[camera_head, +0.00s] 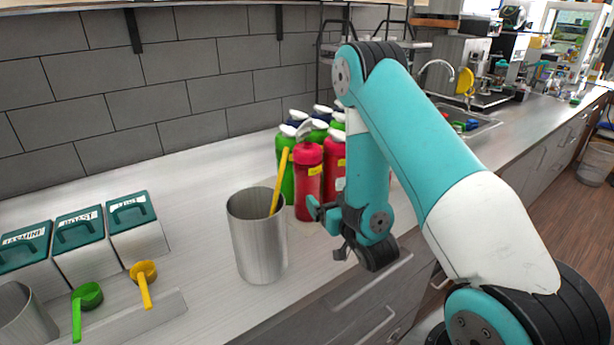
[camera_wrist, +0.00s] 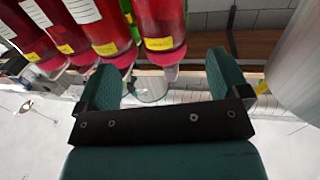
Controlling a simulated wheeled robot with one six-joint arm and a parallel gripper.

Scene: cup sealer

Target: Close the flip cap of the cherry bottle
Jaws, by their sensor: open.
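Several red bottles stand on the counter. The front red bottle (camera_head: 308,182) is upright, with a white flip cap (camera_head: 308,129) tilted up above its red top, apparently open. Its label is too small to read, so I cannot confirm it is cherry. My gripper (camera_head: 326,228) is open and empty, in front of that bottle and low beside it. In the wrist view the bottles appear upside down. One red bottle (camera_wrist: 160,22) with a yellow label lies beyond the gap between the fingers of my gripper (camera_wrist: 162,82), apart from them. My arm hides part of the bottles behind.
A metal cup (camera_head: 258,245) with a yellow stick stands left of my gripper. Green and dark bottles crowd behind the red ones. Tea boxes (camera_head: 80,235) and a green scoop (camera_head: 88,295) and yellow scoop (camera_head: 143,272) are at left. The counter behind the cup is clear.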

